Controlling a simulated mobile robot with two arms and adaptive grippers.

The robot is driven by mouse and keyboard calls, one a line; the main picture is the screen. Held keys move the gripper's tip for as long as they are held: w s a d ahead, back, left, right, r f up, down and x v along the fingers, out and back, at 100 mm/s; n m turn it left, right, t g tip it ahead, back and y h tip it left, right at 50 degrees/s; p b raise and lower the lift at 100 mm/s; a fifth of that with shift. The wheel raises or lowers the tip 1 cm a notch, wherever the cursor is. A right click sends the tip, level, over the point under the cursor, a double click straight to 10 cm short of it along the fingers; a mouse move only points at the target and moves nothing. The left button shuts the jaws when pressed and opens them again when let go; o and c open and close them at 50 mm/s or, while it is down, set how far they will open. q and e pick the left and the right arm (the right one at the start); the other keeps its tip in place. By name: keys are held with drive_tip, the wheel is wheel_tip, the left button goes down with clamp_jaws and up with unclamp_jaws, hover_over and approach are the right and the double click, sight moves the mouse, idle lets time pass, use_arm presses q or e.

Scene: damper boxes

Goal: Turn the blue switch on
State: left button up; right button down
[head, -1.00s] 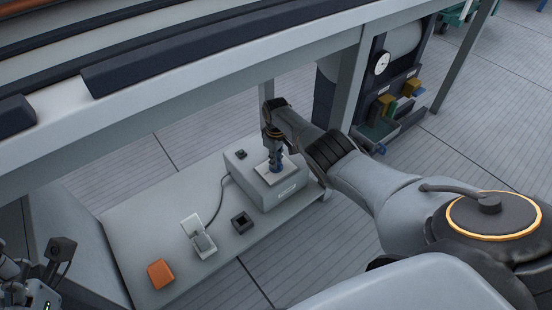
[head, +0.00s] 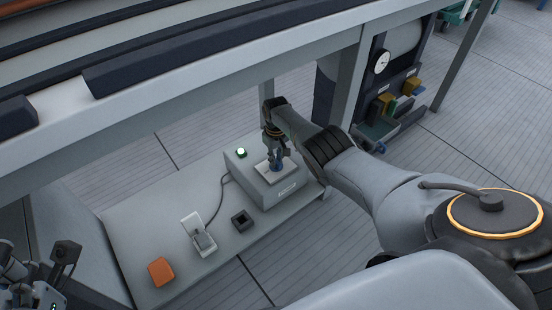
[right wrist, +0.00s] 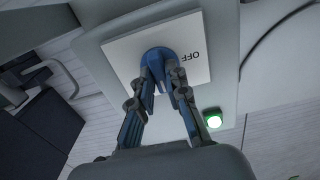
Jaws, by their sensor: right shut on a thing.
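The blue switch (right wrist: 158,57) sits on a white plate marked OFF (right wrist: 195,38) in the right wrist view. The plate (head: 262,169) is on top of a grey box (head: 283,190) on the low shelf. My right gripper (right wrist: 164,80) is shut on the switch; its fingers hide part of it. In the head view the right gripper (head: 276,163) points down over the plate. A small lamp (head: 241,152) on the box glows green, and it also shows lit in the right wrist view (right wrist: 214,119). My left gripper (head: 50,270) is partly in view at the lower left; its fingers are unclear.
On the shelf (head: 150,225) lie an orange block (head: 161,271), a white socket with a plug and cable (head: 203,243), and a small black square piece (head: 241,221). A table beam (head: 230,85) runs above the shelf. A gauge unit (head: 382,62) stands behind at right.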

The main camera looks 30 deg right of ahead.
drive_tip(key=c, duration=1.4)
unclamp_jaws()
drive_tip(key=shift+o, duration=0.4)
drive_tip(key=shift+r, duration=0.1)
wheel_tip(320, 180, up, 12)
